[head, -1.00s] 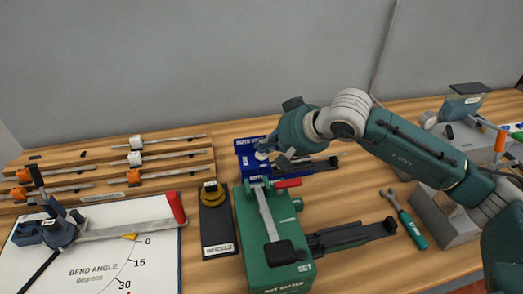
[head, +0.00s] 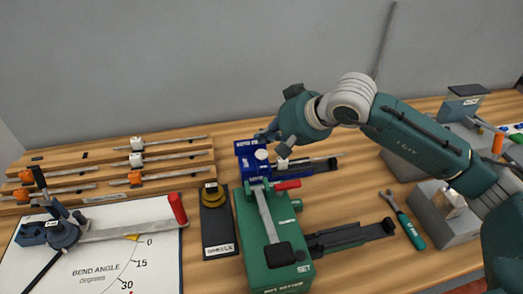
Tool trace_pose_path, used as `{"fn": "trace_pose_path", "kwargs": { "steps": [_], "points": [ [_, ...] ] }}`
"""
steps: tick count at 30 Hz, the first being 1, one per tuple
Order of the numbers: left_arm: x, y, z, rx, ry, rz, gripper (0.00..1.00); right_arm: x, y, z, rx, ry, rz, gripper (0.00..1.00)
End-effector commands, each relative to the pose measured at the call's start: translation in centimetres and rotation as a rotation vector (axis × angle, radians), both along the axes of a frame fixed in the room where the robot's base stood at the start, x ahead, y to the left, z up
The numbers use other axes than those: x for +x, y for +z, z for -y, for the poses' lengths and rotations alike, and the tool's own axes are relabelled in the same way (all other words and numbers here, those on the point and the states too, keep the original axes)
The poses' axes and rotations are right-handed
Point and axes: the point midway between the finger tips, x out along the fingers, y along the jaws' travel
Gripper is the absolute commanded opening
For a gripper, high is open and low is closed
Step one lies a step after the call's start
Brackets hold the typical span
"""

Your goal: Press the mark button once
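A blue device (head: 247,150) with a white lettered label stands behind the green press. A round white cap (head: 262,154) shows at its front, above the green press's lever; I cannot read a mark label on it. My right gripper (head: 273,148) hangs over the blue device, just behind and right of the white cap. Its two fingers look spread, with nothing seen between them. Whether a finger touches the device is hard to tell. My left gripper is not in view.
The green press (head: 250,240) with a lever and red handle stands in front. Wooden racks with rods (head: 110,157) lie at the back left. A wrench (head: 405,220) lies right.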

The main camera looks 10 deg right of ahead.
Motion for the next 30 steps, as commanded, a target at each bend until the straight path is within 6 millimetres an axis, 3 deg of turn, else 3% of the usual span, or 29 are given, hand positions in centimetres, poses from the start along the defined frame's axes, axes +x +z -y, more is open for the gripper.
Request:
{"fn": "trace_pose_path", "kwargs": {
  "steps": [9,30],
  "points": [
    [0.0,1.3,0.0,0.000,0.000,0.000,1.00,0.0,3.1,0.0,0.000,0.000,0.000,0.00],
    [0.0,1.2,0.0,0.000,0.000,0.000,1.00,0.0,3.1,0.0,-0.001,0.000,-0.001,0.00]
  ]
}}
